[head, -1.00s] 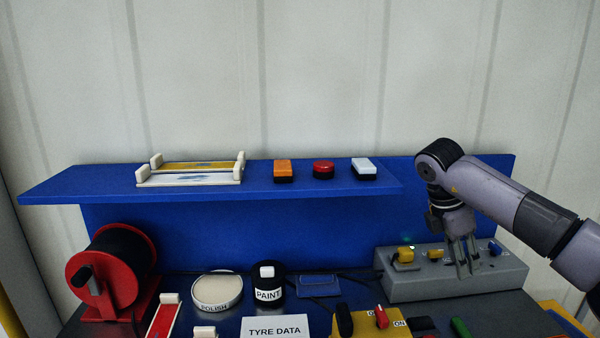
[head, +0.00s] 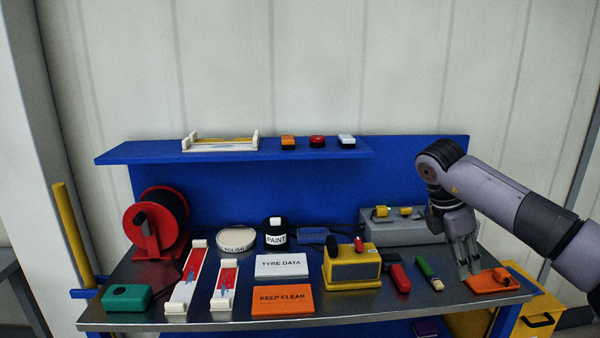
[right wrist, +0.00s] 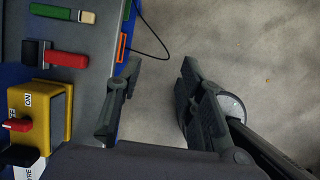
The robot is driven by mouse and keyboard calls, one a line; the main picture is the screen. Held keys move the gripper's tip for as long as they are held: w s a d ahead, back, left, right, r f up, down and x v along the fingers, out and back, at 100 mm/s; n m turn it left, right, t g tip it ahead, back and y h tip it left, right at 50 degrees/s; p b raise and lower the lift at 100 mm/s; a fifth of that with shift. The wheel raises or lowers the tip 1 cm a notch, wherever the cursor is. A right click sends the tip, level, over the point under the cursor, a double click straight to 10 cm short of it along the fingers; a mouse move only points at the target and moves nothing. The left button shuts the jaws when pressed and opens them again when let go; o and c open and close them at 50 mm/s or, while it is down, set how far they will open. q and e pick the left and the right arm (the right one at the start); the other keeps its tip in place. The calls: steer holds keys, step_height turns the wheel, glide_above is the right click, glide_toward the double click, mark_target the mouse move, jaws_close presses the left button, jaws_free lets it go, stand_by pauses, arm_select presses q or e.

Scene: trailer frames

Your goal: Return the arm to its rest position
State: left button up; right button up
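My right arm (head: 520,208) comes in from the right in the head view, bent at the elbow with the hand pointing down. Its gripper (head: 467,258) appears in front of the bench's right part. In the right wrist view the two fingers (right wrist: 160,100) are spread apart with nothing between them. My left gripper is in neither view.
The metal bench (head: 215,318) holds a yellow switch box (head: 352,268), a red-handled tool (head: 398,278), a green-handled brush (head: 428,272), an orange block (head: 490,283) and a grey socket box (head: 395,232). A yellow case (head: 540,322) stands right of the bench.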

steer(key=a+f+t+y, duration=0.4)
steer(key=a+f+y, duration=1.5)
steer(key=a+f, duration=0.95)
steer(key=s+d+f+m+t+h, duration=0.2)
steer(key=d+f+m+t+h, duration=0.15)
steer(key=f, duration=0.45)
steer(key=s+d+f+m+t+h, duration=0.25)
steer(key=f+m, duration=0.25)
steer(key=f, duration=0.3)
steer(key=s+d+f+m+h, duration=0.2)
steer(key=s+d+f, duration=0.25)
steer(key=f, duration=0.25)
steer(key=s+d+f+m+h, duration=0.2)
steer(key=s+d+f, duration=0.1)
steer(key=s+f, duration=0.35)
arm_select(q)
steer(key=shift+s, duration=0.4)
arm_select(e)
steer(key=s+d+f+m+g+h, duration=0.1)
steer(key=s+f, duration=0.4)
steer(key=s, duration=0.7)
steer(key=s+d+f+m+g+h, duration=0.1)
steer(key=s+f+g, duration=0.4)
steer(key=s, duration=0.8)
steer(key=s+d+f+m+g+h, duration=0.2)
steer(key=s+d+f+g, duration=0.1)
steer(key=s, duration=1)
step_height(320, 180, down, 2)
steer(key=shift+d+f, duration=0.1)
steer(key=shift+d, duration=0.45)
